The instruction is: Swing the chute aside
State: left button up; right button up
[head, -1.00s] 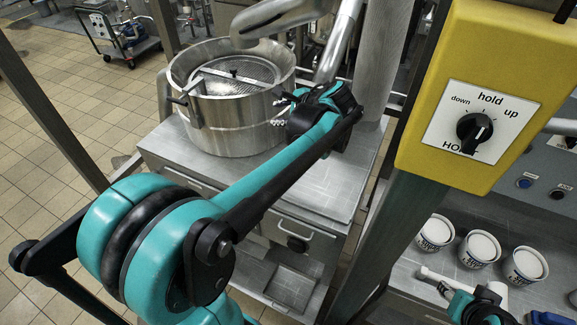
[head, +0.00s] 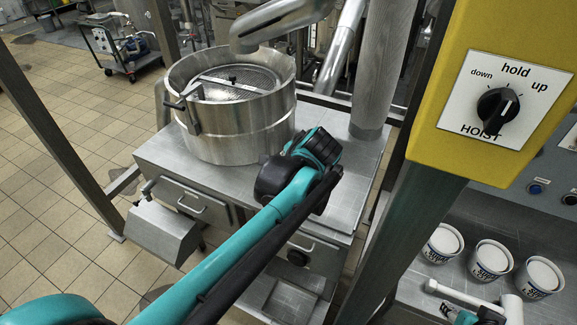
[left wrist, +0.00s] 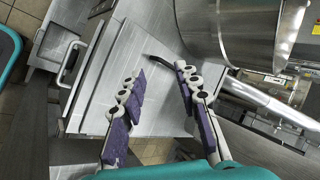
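A bent metal pipe (head: 275,20) ends above the round steel vessel (head: 235,120). A sloped metal box (head: 160,236) hangs at the left side of the cabinet. I cannot tell for sure which of these is the chute. My left gripper reaches over the cabinet top, right of the vessel; its wrist hides the fingers in the head view. In the left wrist view the left gripper (left wrist: 160,88) is open, with nothing between its purple pads; a dark bent bar (left wrist: 158,62) shows beyond them. A teal part of my right arm (head: 458,318) shows; its gripper is unclear.
A yellow hoist switch box (head: 500,80) on a metal post (head: 400,235) stands right of the cabinet. Several white tubs (head: 490,260) stand on the right bench.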

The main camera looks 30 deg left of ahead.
dwell(0.3)
pick_arm(q)
jog(key=s+d+f+n+h+b, duration=0.3)
jog(key=s+d+f+b, duration=0.2)
jog(key=f, duration=0.4)
jog(key=shift+s+d+t, duration=0.4)
jog(key=shift+d, duration=0.2)
jog(key=s+d+f+n+h+b, duration=0.1)
jog(key=d+f, duration=0.1)
jog(key=s+d+f+n+h+b, duration=0.1)
jog(key=s+d+f+b, duration=0.1)
jog(key=f, duration=0.1)
jog(key=s+d+f+n+t+h+b, duration=0.1)
jog(key=s+d+f+n, duration=0.1)
jog(key=d+f, duration=0.1)
jog(key=shift+s+f+b, duration=0.1)
jog(key=shift+s+b, duration=0.15)
jog(key=shift+b, duration=0.1)
jog(key=c, duration=0.5)
jog(key=shift+d, duration=0.15)
grip_shut()
pick_arm(e)
notch_tip(320, 180, down, 10)
jog(key=shift+r, duration=0.25)
jog(key=shift+c, duration=0.7)
jog(key=shift+a, duration=0.15)
